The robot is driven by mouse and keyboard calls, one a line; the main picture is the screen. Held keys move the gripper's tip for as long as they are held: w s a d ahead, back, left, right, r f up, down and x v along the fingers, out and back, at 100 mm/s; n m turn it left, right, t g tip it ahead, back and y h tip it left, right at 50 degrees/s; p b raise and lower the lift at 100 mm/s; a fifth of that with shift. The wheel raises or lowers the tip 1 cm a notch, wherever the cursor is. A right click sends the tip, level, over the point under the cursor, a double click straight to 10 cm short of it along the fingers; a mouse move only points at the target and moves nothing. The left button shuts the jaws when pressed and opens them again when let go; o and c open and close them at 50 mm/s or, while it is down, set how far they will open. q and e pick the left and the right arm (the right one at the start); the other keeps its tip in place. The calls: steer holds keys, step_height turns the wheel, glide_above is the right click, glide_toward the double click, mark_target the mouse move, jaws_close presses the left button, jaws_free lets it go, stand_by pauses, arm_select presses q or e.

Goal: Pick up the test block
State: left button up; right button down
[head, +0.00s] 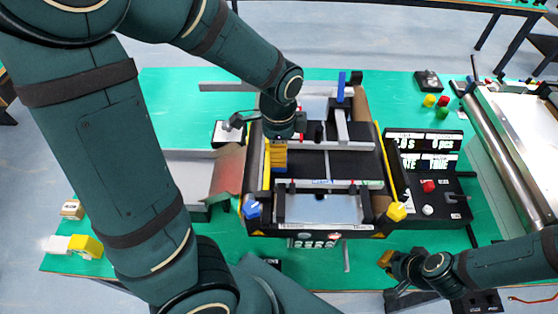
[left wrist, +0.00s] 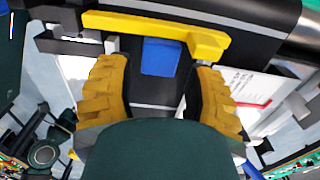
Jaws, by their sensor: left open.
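A small blue block (left wrist: 161,57), which looks like the test block, shows in the left wrist view on a black conveyor surface, beside a yellow bar. My left gripper (left wrist: 160,88) has its two yellow ribbed fingers spread, one on each side of the block's line, with dark gaps between. In the head view my left gripper (head: 278,158) points down over the left lane of the mini conveyor (head: 350,167), and the block is mostly hidden there by the gripper. My right gripper (head: 386,259) is low at the right, away from the conveyor; its finger gap is unclear.
The conveyor stands on a green table (head: 160,100). A display panel (head: 424,150) and a control box with red and white buttons (head: 440,195) stand to its right. A yellow-and-white toy-like object (head: 80,245) sits at the left front. A long metal roller (head: 505,150) runs at the right.

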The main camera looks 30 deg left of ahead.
arm_select(q)
steer(key=shift+f+b, duration=0.45)
steer(key=shift+f, duration=2.3)
steer(key=shift+c, duration=0.4)
jaws_close()
step_height(320, 180, up, 10)
steer(key=shift+p, duration=0.75)
